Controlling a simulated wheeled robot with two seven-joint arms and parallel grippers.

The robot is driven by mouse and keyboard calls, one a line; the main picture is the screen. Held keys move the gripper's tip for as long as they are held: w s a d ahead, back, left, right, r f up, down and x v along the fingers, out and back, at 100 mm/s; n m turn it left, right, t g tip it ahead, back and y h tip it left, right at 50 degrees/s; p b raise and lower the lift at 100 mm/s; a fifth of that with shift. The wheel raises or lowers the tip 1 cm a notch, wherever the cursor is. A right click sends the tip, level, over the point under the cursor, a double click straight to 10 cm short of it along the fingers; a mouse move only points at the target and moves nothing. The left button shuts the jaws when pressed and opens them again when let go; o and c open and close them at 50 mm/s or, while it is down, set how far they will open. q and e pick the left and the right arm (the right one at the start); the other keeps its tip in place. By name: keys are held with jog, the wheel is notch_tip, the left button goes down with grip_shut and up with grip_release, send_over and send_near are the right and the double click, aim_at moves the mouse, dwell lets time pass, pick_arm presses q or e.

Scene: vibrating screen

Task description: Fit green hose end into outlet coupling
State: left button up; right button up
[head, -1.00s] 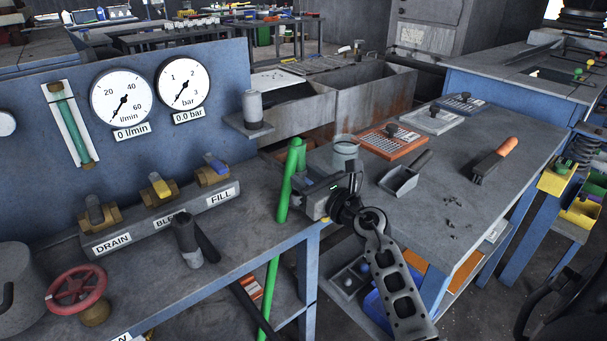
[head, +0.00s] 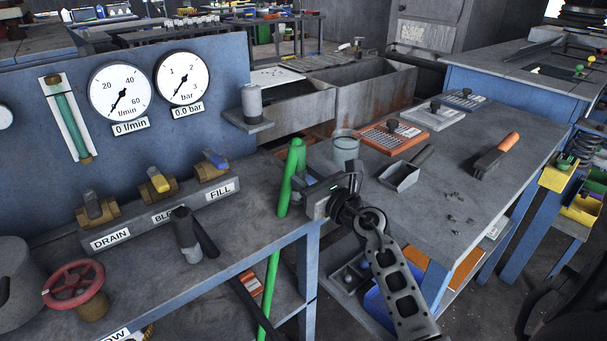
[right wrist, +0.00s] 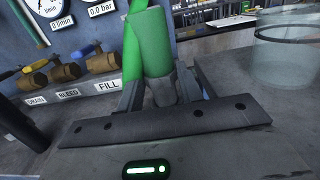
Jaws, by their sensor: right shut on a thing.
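The green hose (head: 287,182) stands nearly upright at the bench's right edge, its end up, and runs down past the edge toward the floor. In the right wrist view the hose (right wrist: 150,45) rises between the fingers (right wrist: 165,88). A grey cylinder (head: 252,104) sits on a small panel shelf. I cannot tell which is the outlet coupling.
Three valves with DRAIN, BLEED and FILL labels (head: 220,191) line the panel's foot. A red handwheel (head: 75,287) stands at front left. A glass jar (head: 345,146), a scoop (head: 402,174) and a brush (head: 496,155) are to the right. Bench between fitting and hose is clear.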

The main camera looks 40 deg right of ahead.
pick_arm(q)
jog(key=shift+r+p, duration=0.4)
jog(key=shift+p, duration=0.05)
dwell(2.7)
jog(key=shift+r+p, duration=0.35)
jog(key=shift+p, duration=0.05)
dwell(2.4)
jog(key=shift+r+p, duration=0.3)
jog(key=shift+r, duration=0.15)
dwell(1.6)
